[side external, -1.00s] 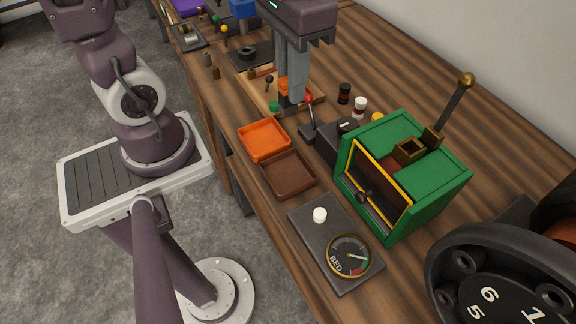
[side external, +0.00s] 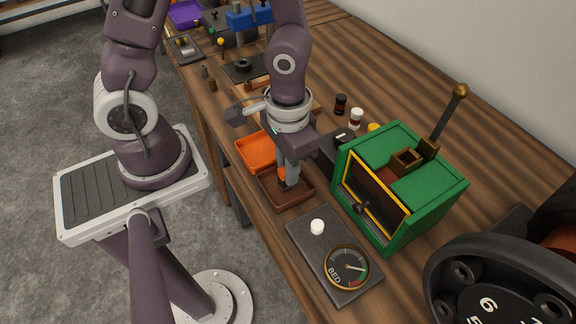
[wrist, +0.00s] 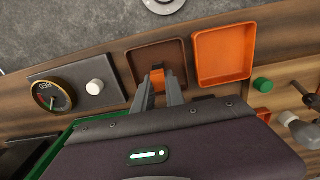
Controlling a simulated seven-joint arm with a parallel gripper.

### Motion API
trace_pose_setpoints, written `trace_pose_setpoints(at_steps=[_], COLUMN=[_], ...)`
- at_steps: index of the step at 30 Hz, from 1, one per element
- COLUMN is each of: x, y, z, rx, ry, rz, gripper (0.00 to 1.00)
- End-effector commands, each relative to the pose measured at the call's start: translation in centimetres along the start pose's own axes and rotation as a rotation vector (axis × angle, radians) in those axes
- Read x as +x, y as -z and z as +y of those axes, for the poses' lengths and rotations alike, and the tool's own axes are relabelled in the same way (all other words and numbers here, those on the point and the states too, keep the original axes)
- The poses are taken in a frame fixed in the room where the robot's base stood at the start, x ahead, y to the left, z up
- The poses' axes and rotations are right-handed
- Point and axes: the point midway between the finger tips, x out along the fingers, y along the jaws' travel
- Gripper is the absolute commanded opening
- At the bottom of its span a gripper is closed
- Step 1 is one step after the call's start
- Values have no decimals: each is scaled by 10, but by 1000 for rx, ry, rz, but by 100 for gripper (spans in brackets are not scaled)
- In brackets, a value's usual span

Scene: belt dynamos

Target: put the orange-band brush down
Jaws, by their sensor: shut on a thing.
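My gripper (side external: 290,178) is shut on the orange-band brush (side external: 282,174), a small block with an orange band. The gripper points down over the brown tray (side external: 300,203), with its fingertips low inside the tray's outline. In the wrist view the brush (wrist: 157,76) shows between the fingertips, over the brown tray (wrist: 136,53). The fingers hide part of the brush. I cannot tell whether it touches the tray floor.
An orange tray (side external: 252,152) sits beside the brown one and looks empty. A panel with a white knob (side external: 318,227) and a dial (side external: 347,267) lies on the other side. A green box (side external: 405,185) with a lever stands close by on the wooden bench.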

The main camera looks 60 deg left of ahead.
Motion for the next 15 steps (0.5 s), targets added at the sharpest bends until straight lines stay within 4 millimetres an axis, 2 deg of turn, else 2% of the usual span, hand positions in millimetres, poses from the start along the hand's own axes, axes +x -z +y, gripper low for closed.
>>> trace_pose_setpoints(at_steps=[4, 5, 8, 15], x=[3, 3, 3, 2], y=[0, 0, 0, 0], z=[0, 0, 0, 0], rx=[-1, -1, -1, -1], ry=[1, 1, 0, 0], rz=[-2, -1, -1, 0], gripper=[0, 19, 37, 37])
